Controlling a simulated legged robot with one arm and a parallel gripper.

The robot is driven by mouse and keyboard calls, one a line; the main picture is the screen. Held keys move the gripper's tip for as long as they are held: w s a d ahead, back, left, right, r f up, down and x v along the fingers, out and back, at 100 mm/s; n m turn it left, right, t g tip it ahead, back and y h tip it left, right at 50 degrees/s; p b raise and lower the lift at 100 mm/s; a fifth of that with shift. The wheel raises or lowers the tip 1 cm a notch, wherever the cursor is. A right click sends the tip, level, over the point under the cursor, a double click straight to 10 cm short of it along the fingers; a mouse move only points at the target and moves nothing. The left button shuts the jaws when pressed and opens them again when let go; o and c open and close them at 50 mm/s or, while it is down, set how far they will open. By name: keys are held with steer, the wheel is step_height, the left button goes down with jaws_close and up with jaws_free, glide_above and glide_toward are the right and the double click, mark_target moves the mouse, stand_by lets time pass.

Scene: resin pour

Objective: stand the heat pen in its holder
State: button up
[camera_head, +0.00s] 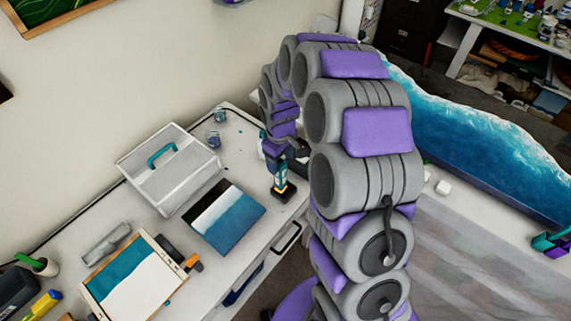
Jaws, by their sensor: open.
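A small upright teal and orange tool, which looks like the heat pen (281,172), is at the right part of the white desk. Its lower end meets a black base with a yellow-orange edge, which looks like the holder (284,192). The pen looks upright in it, but how deep it sits is too small to tell. My gripper (279,156) is open and is right at the pen's top, coming from above. My arm hides part of the gripper, and I cannot tell whether its fingers touch the pen.
A blue and white painted panel (228,217) lies left of the holder. A grey caddy with a teal handle (166,168) stands behind it. Small jars (213,140) stand at the back. A framed sea picture (134,283) and an orange-tipped dark tool (193,262) lie nearer.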

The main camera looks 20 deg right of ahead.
steer(key=r, duration=0.4)
steer(key=shift+a+r, duration=0.1)
steer(key=shift+a, duration=0.15)
steer(key=shift+d+r, duration=1.95)
steer(key=shift+r, duration=2.3)
steer(key=s+a+f+m+g+b, duration=0.1)
steer(key=s+f+m+b, duration=0.1)
steer(key=s, duration=1.5)
steer(key=s+a+f+m+b, duration=0.2)
steer(key=s+m+b, duration=0.3)
steer(key=s, duration=1.2)
steer(key=shift+s+g+b, duration=0.15)
steer(key=shift+g+b, duration=0.25)
steer(key=shift+b, duration=0.35)
